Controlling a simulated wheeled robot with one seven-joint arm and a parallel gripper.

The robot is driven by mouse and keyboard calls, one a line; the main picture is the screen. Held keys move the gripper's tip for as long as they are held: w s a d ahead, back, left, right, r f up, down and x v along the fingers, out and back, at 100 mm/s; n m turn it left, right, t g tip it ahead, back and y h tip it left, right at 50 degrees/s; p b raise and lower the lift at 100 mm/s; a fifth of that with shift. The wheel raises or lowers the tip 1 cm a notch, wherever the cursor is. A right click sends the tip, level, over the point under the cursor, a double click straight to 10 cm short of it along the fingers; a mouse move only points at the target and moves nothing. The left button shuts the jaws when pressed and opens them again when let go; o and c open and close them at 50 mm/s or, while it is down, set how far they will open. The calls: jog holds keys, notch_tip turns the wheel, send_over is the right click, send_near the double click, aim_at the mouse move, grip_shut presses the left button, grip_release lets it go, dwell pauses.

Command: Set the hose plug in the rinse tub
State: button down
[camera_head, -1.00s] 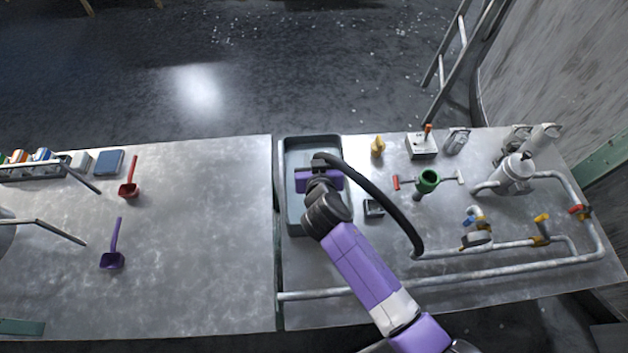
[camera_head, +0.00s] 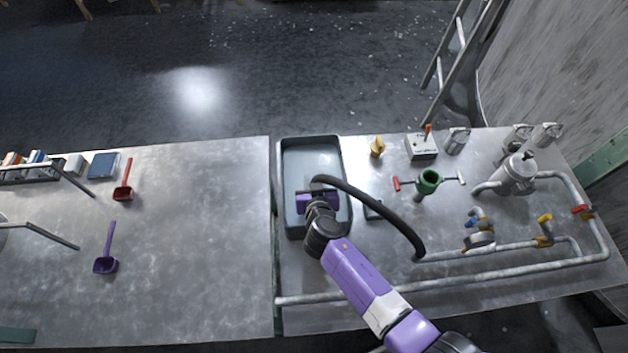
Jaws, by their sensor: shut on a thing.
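The rinse tub (camera_head: 312,141) is a grey rectangular tray on the left part of the right-hand bench. My gripper (camera_head: 318,193) is over the front half of the tub, shut on the end of the black hose. The hose (camera_head: 385,212) arches from my gripper to the right and down to the pipe on the bench. The hose plug itself is hidden by my gripper and the hose end. I cannot tell whether it touches the tub floor.
A small dark box (camera_head: 373,210) sits just right of the tub, partly behind the hose. A green funnel-like fitting (camera_head: 429,181), a yellow piece (camera_head: 377,147) and a switch box (camera_head: 422,146) stand farther right. Pipes with valves (camera_head: 545,240) run along the right.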

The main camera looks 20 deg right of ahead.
jog(key=shift+f, duration=0.15)
jog(key=c, duration=1.1)
grip_release()
jog(key=shift+c, duration=0.2)
jog(key=shift+r, duration=0.3)
jog(key=v, duration=1.2)
jog(key=shift+f, duration=0.2)
